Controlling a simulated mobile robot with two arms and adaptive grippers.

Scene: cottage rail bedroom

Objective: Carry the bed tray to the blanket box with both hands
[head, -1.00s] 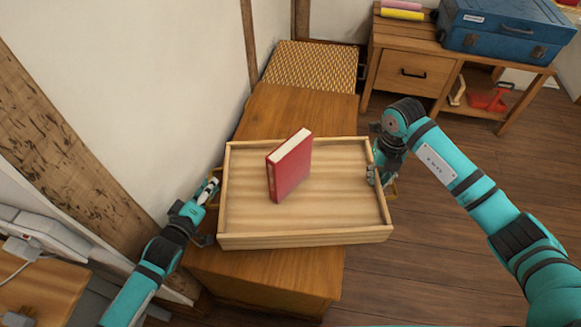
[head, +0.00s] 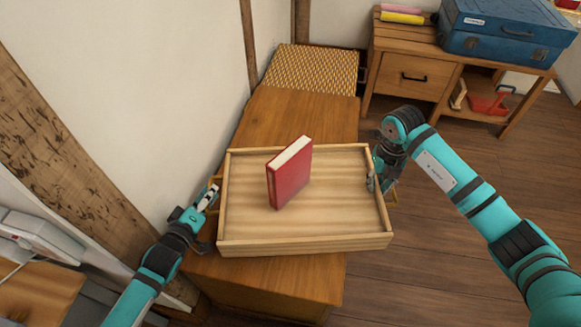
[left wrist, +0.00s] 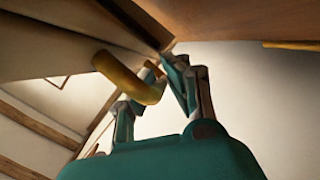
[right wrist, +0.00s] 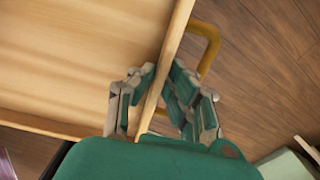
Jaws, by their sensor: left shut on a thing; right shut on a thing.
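The bed tray (head: 340,222) is a shallow light-wood tray with raised walls and brass handles. In the head view it is over a long brown wooden box (head: 300,112), perhaps the blanket box; I cannot tell whether they touch. A red book (head: 290,178) stands upright in the tray. My left gripper (head: 213,196) is shut at the tray's left side, by a brass handle (left wrist: 130,80) in the left wrist view. My right gripper (head: 374,172) is shut on the right side; the right wrist view shows its fingers on both sides of the wall (right wrist: 163,75).
A woven-topped surface (head: 310,70) lies at the box's far end. A wooden cabinet (head: 412,78) at the back right holds a blue case (head: 500,35). A white wall (head: 150,80) runs along the left. Wooden floor (head: 420,250) is clear on the right.

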